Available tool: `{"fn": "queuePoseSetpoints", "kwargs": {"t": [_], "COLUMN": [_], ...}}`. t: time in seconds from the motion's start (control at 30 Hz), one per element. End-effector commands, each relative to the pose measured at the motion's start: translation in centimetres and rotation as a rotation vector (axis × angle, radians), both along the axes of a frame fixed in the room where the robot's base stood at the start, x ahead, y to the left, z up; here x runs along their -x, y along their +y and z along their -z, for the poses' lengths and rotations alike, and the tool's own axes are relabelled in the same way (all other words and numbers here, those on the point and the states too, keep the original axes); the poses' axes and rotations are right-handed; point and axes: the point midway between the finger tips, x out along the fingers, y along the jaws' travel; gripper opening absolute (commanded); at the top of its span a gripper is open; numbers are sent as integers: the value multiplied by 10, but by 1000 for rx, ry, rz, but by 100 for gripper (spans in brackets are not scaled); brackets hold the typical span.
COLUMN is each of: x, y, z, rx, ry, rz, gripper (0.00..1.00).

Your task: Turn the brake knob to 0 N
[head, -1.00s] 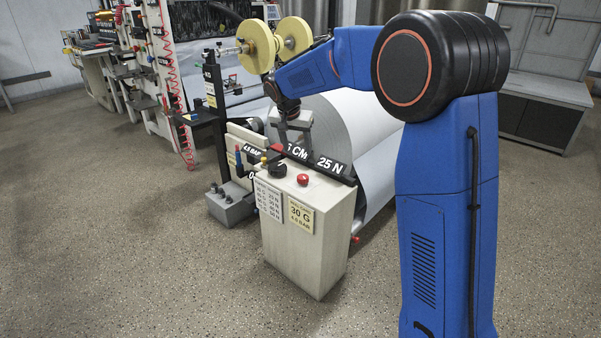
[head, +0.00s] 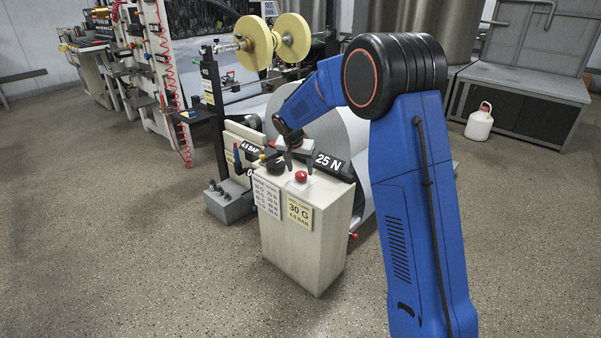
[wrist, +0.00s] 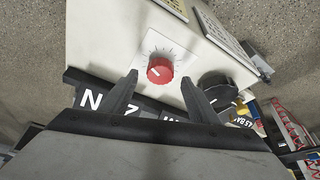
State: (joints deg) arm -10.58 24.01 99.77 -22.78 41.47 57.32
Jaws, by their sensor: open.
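A red knob (head: 301,176) sits on top of the pale control cabinet (head: 300,245), in front of a black sign reading 25 N (head: 328,162). In the wrist view the red knob (wrist: 159,70) sits on a white dial plate with tick marks. A larger black knob (head: 277,168) is to its left; it also shows in the wrist view (wrist: 217,90). My gripper (head: 298,164) is open and empty, just above and behind the red knob. In the wrist view its fingertips (wrist: 158,79) lie on either side of the red knob; contact cannot be told.
A large paper roll (head: 345,130) stands behind the cabinet. A 4.5 BAR sign (head: 249,149) and small coloured levers are at the cabinet's left. Labels (head: 299,213) cover its front. A white jug (head: 480,122) stands far right. The floor in front is clear.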

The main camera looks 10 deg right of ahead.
Motion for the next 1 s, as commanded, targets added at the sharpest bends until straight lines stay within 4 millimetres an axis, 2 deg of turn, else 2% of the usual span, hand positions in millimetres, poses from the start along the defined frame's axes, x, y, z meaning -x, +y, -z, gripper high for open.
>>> {"fn": "queuePoseSetpoints", "kwargs": {"t": [0.2, 0.6, 0.77, 0.8, 1.0], "x": [-8, -9, -9, -9, -9], "y": [-4, -5, -5, -5, -6], "z": [21, 26, 26, 26, 26], "rx": [1, 0, 0, 0, 0], "ry": [0, -1, -1, -1, -1], "rz": [0, 0, 0, 0, -9], "gripper": [55, 55, 17, 14, 14]}}
